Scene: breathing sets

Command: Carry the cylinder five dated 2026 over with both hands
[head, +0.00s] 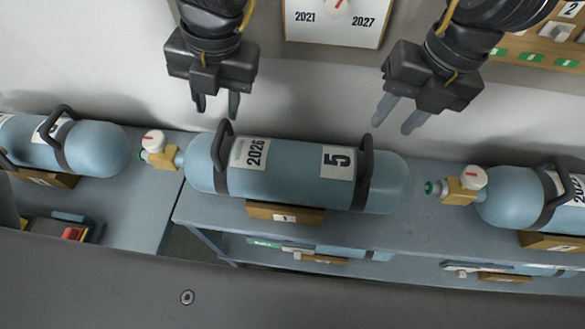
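The blue-grey cylinder (295,166) lies on its side on a rack in the middle of the head view. Its labels read 2026 and 5. It has a dark handle near each end, a left handle (221,146) and a right handle (364,166), and a brass valve with a white knob at its left end. My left gripper (215,106) hangs above the left handle, apart from it, with its fingers slightly parted and empty. My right gripper (395,116) is above and right of the right handle, its two fingers apart and empty.
Another cylinder (95,149) lies to the left and one more (510,208) to the right, its valve close to the middle cylinder's right end. More cylinders show on a lower shelf. A board (335,28) reading 2021 and 2027 is on the wall behind.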

